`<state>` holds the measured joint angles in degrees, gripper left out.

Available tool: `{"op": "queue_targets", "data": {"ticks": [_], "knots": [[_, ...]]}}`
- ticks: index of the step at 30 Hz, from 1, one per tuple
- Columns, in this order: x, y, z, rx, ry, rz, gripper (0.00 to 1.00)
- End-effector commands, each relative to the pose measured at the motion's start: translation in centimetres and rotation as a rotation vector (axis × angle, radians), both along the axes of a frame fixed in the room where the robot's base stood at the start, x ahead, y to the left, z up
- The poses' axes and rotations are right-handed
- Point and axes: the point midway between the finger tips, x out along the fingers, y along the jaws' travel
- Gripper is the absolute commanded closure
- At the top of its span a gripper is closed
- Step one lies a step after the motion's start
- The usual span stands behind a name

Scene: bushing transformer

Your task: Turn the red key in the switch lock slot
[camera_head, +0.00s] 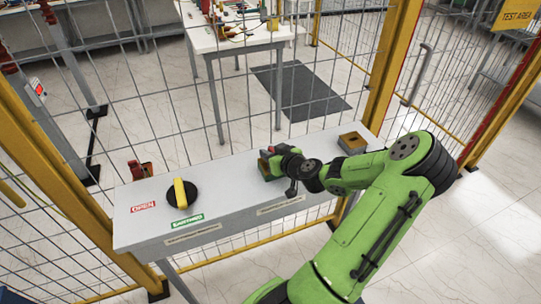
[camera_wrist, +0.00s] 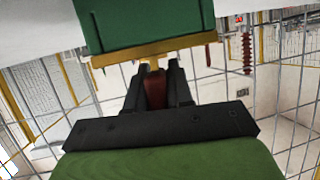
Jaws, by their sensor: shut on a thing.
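The red key (camera_wrist: 154,88) is between the two black fingers of my gripper (camera_wrist: 154,82) in the wrist view, and the fingers are shut on it. The key's far end meets the brass-coloured edge (camera_wrist: 150,52) of a green lock block (camera_wrist: 145,22). How deep the key sits in the slot is hidden. In the head view, my gripper (camera_head: 272,160) is at the green block (camera_head: 264,166) on the grey panel (camera_head: 235,178), and the key is hidden there. The key's turn angle is hard to tell.
A black rotary switch with a yellow handle (camera_head: 180,193) is on the panel's left, between OPEN (camera_head: 143,207) and EARTHED (camera_head: 187,220) labels. A red item (camera_head: 140,170) stands behind it. A brass-topped block (camera_head: 352,142) is at right. Wire fencing (camera_head: 235,100) rises behind.

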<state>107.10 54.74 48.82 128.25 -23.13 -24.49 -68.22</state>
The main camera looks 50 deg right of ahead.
Motion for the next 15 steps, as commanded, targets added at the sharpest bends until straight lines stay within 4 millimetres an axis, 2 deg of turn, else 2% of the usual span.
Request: {"op": "queue_targets", "data": {"ticks": [11,15], "knots": [[0.21,0.28,-0.09,-0.005,-0.001,0.308,1.00],[0.16,0.52,0.01,-0.003,0.000,0.348,1.00]]}}
